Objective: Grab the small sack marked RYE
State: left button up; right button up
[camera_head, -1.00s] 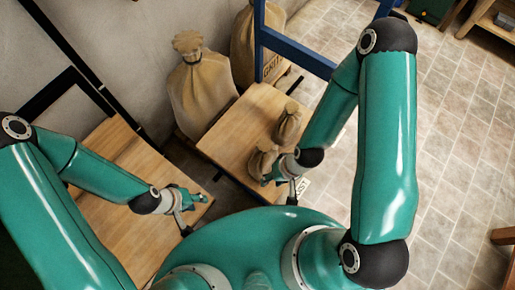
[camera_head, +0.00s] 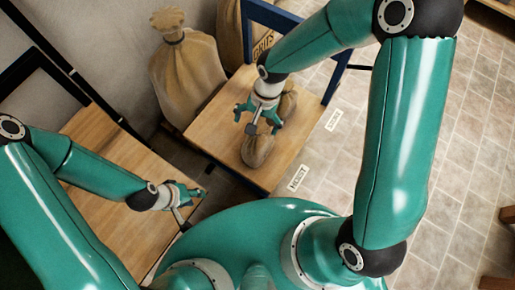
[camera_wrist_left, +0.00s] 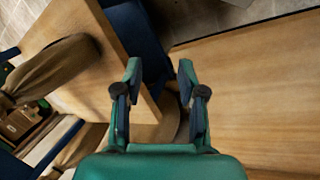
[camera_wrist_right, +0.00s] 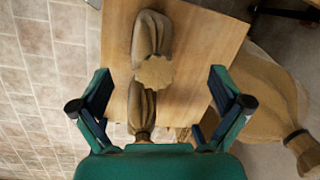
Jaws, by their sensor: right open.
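Two small brown sacks stand on the square wooden table top (camera_head: 205,127) in the head view. The front sack (camera_head: 257,151) is nearer to me, and the rear sack (camera_head: 288,104) is partly hidden by my right gripper. No RYE mark is readable on either. My right gripper (camera_head: 259,118) is open over the sacks. In the right wrist view, the front sack (camera_wrist_right: 148,32) and part of the other sack (camera_wrist_right: 138,105) lie between its spread fingers, with no grip visible. My left gripper (camera_wrist_left: 160,70) is open and empty, over the left wooden surface (camera_head: 105,165).
A large tied sack (camera_head: 188,75) stands beside the table at the back left. Another large sack (camera_head: 230,35) with partial lettering is behind it. A blue frame (camera_head: 275,15) rises at the table's back. Two white label cards (camera_head: 298,178) show along the table's right side.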

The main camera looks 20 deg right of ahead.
aim_at(260, 123)
notch_tip(260, 123, up, 4)
jog(key=w+d+m+h+b, duration=0.2)
jog(key=w+m+b, duration=0.1)
notch_tip(260, 123, down, 11)
jog(key=shift+s+r+b, duration=0.15)
jog(key=shift+r+b, duration=0.05)
jog(key=shift+b, duration=0.25)
jog(key=f, duration=0.4)
jog(key=shift+s+a+f+b, duration=0.2)
jog(key=shift+s+a+b, duration=0.1)
jog(key=shift+a, duration=0.1)
jog(key=shift+f, duration=0.45)
pick_arm(q)
notch_tip(260, 123, down, 6)
jog(key=shift+f, duration=0.1)
jog(key=shift+s, duration=0.15)
pick_arm(e)
jog(key=shift+s, duration=0.1)
grip_shut()
